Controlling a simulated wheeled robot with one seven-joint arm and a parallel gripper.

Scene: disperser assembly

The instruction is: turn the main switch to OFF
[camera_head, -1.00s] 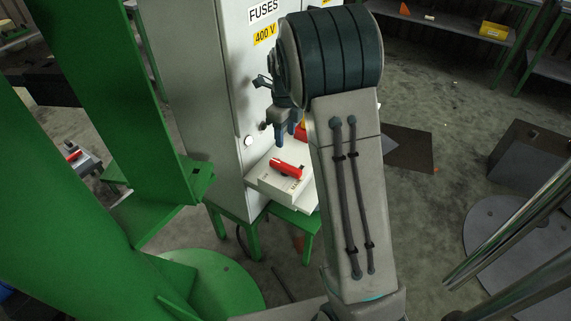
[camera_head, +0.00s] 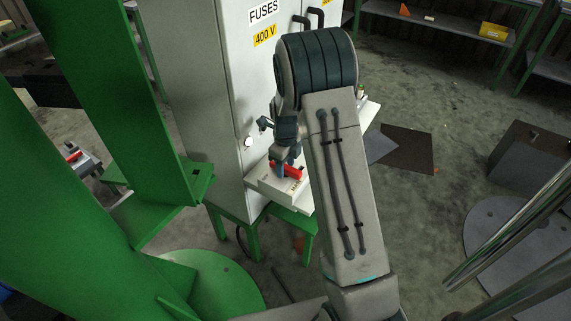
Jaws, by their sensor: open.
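The main switch, a red handle (camera_head: 287,171), sits on top of a small white box (camera_head: 270,187) on the front of the grey cabinet. Small lettering on the box is too small to read. My gripper (camera_head: 281,163) points down right at the handle's left half, with its blue-tipped fingers open. Part of the handle is hidden by the fingers, and I cannot tell whether they touch it. My arm hides the right end of the box.
The cabinet (camera_head: 190,95) carries a "FUSES" label (camera_head: 263,11) and a yellow "400 V" label (camera_head: 265,35). It stands on a green frame (camera_head: 252,238). A large green post (camera_head: 120,90) stands at the left. Open floor (camera_head: 430,210) lies to the right.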

